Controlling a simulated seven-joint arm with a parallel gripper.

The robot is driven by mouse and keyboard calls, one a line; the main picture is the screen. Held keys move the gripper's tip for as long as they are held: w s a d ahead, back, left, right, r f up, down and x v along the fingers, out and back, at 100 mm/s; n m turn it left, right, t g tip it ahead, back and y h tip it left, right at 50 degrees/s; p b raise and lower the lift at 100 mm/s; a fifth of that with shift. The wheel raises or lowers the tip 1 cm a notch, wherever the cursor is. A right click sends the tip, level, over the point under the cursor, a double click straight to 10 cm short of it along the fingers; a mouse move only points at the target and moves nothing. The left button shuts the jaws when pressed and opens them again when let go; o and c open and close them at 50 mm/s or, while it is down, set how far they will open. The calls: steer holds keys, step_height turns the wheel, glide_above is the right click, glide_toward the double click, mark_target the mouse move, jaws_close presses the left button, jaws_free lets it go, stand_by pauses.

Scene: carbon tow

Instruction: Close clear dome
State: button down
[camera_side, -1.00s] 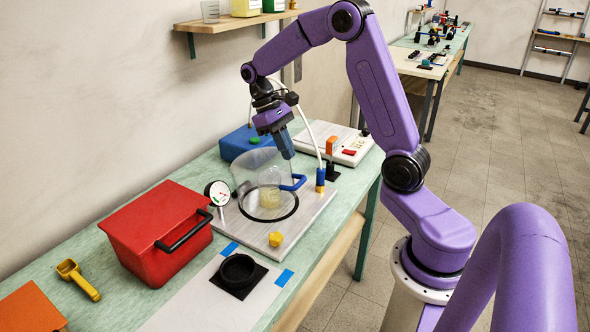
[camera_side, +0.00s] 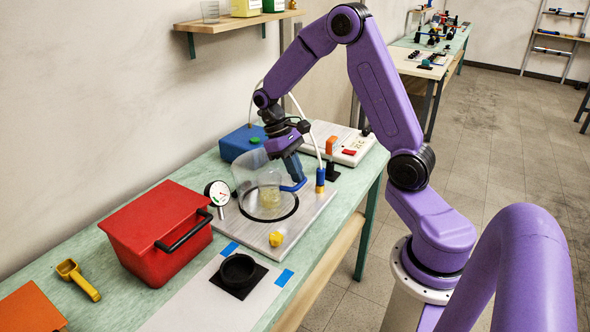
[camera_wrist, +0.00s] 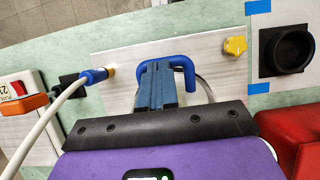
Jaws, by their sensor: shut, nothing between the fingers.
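The clear dome (camera_side: 247,176) stands over a base plate (camera_side: 318,208) with a black ring seal (camera_side: 289,213). It looks tilted, with its blue handle (camera_side: 296,186) on the front side, though its lower rim is hard to make out. A pale yellowish cup (camera_side: 270,196) shows inside the ring. My gripper (camera_side: 299,180) is shut, with its blue fingertips at the handle and nothing between them. In the wrist view the shut fingers (camera_wrist: 161,98) lie over the middle of the blue handle (camera_wrist: 186,66). The dome is mostly hidden there behind my gripper.
A gauge (camera_side: 218,193) and red box (camera_side: 160,232) stand left. A yellow knob (camera_side: 276,239) sits on the plate's front corner. A hose with a blue fitting (camera_side: 320,177) is at right, near a control box (camera_side: 342,145). A black round holder (camera_side: 238,271) lies in front.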

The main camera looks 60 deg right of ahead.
steer(key=shift+t, duration=0.6)
steer(key=shift+s+x, duration=0.25)
steer(key=shift+x, duration=1.1)
steer(key=shift+s+x, duration=0.25)
steer(key=shift+x, duration=1.1)
steer(key=shift+r, duration=0.1)
steer(key=s+v, duration=0.1)
steer(key=v, duration=1.3)
steer(key=s+a+n+t+h, duration=0.1)
steer(key=s+a+n+t, duration=0.1)
steer(key=s+a+n, duration=0.65)
steer(key=s+a+f+n+t+y, duration=0.1)
steer(key=s+a+n, duration=0.3)
steer(key=s, duration=0.9)
steer(key=shift+a+f+t, duration=0.35)
steer(key=shift+a+t, duration=0.05)
steer(key=shift+a, duration=1.2)
